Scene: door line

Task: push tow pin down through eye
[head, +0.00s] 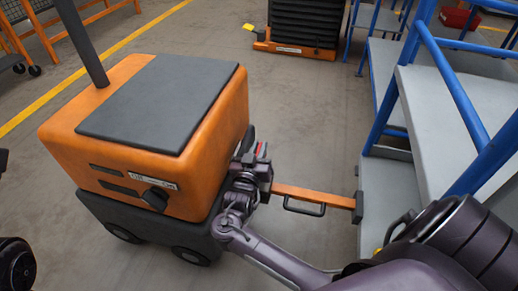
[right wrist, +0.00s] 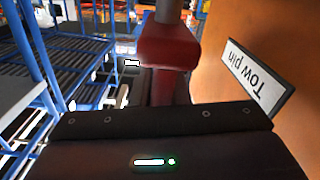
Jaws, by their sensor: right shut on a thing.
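The tow pin shows in the right wrist view as a red piece (right wrist: 170,45) with a grey shaft (right wrist: 163,10) at the top edge. My right gripper (head: 262,165) is shut on the tow pin, beside the rear of the orange tug (head: 205,165). Only a little red shows at the gripper in the head view. The upside-down "Tow pin" label (right wrist: 255,78) is on the orange surface next to the pin. The orange tow bar (head: 310,195) runs from the gripper to the cart side. The eye is hidden, so how deep the pin sits cannot be told.
A blue-framed cart with grey shelves (head: 455,110) stands at the right, close to my right arm. A dark stacked unit on an orange base (head: 295,47) stands at the back. Grey floor is clear between tug and cart beyond the tow bar.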

